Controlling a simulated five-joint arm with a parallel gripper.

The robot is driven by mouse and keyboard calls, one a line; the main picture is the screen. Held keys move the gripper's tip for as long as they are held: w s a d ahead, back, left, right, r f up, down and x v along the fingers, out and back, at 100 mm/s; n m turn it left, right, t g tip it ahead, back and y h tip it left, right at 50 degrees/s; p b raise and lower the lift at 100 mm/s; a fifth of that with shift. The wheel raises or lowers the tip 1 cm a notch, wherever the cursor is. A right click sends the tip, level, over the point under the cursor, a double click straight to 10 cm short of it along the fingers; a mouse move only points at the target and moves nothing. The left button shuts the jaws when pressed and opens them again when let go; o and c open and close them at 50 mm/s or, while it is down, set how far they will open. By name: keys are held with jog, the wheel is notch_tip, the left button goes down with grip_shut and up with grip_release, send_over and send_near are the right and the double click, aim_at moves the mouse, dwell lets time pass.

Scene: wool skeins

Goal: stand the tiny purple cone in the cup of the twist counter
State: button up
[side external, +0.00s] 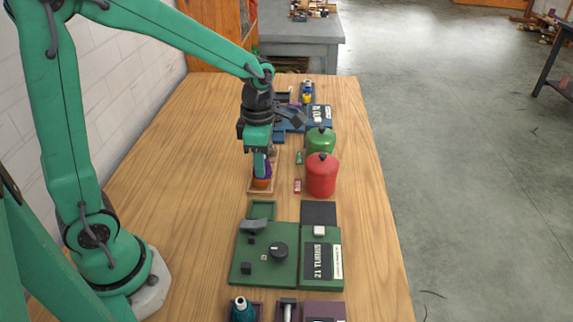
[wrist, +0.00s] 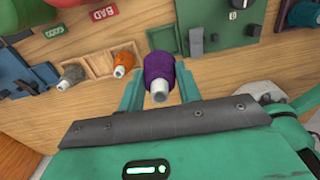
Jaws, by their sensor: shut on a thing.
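The tiny purple cone (wrist: 159,68) is held between the two fingers of my gripper (wrist: 159,88), its pale tip toward the wrist camera. In the side view my gripper (side external: 262,172) points down over the wooden tray (side external: 253,191), with a bit of the purple cone (side external: 268,169) showing beside the fingers. A green device (side external: 268,271) marked "21 TURNS", which looks like the twist counter, lies nearer the side camera. It has a black knob (side external: 278,250) and a grey lever (side external: 253,226). I cannot tell which part is its cup.
An orange cone (wrist: 122,64) and a grey-brown cone (wrist: 73,74) sit in the wooden tray. Red (side external: 322,176) and green (side external: 320,140) tins stand to the right. A blue device (side external: 319,114) is at the back, a teal cone (side external: 242,309) at the front.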

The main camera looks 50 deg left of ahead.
jog(key=shift+s+d+f, duration=0.1)
jog(key=shift+s+f, duration=0.2)
jog(key=shift+s, duration=0.2)
jog(key=shift+f, duration=0.15)
jog(key=shift+f, duration=3.5)
jog(key=shift+f, duration=1.6)
jog(key=o, duration=1.5)
jog(key=shift+c, duration=0.2)
jog(key=shift+r, duration=0.1)
jog(key=shift+r, duration=3.7)
